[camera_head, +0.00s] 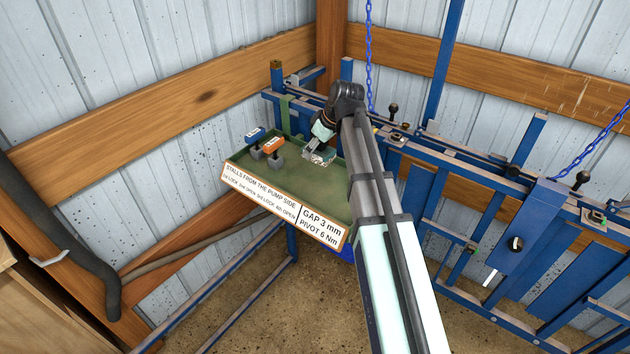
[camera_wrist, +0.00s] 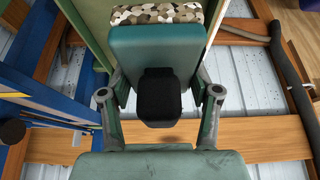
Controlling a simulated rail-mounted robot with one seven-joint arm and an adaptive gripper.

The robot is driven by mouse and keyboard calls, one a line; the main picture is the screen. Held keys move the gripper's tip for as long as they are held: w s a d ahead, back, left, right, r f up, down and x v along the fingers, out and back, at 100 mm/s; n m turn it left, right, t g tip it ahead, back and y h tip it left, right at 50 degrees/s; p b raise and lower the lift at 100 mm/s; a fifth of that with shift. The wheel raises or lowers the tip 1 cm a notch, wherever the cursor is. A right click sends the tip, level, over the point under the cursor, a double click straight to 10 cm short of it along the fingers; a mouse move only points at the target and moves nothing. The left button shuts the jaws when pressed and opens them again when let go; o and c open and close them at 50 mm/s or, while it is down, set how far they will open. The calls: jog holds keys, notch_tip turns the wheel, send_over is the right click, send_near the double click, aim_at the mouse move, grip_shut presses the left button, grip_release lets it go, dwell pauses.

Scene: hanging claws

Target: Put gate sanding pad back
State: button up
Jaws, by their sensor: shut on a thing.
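My gripper (camera_head: 314,151) is low over the back right part of the green tray (camera_head: 300,187) and points down into it. It is shut on a small pad, taken to be the sanding pad (camera_head: 323,157). In the wrist view a pale camouflage-patterned edge of the pad (camera_wrist: 158,14) shows beyond a teal block and a black block between the finger links. The fingertips' contact is hidden. I cannot tell whether the pad touches the tray floor. An orange-topped block (camera_head: 272,146) and a blue-topped block (camera_head: 256,136) stand in the tray to the left.
A sign (camera_head: 282,207) with printed text runs along the tray's front. A blue gate frame (camera_head: 515,240) with knobs and latches stands to the right. Blue chains (camera_head: 369,50) hang near the wooden post. My arm hides the tray's right end.

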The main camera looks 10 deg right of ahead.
aim_at(331, 159)
notch_tip(331, 159, down, 14)
jog(key=p, duration=0.3)
jog(key=shift+r, duration=0.1)
dwell(0.3)
jog(key=o, duration=1.4)
jog(key=shift+o, duration=0.2)
jog(key=b+v, duration=0.2)
jog(key=v, duration=1)
jog(key=shift+b, duration=0.4)
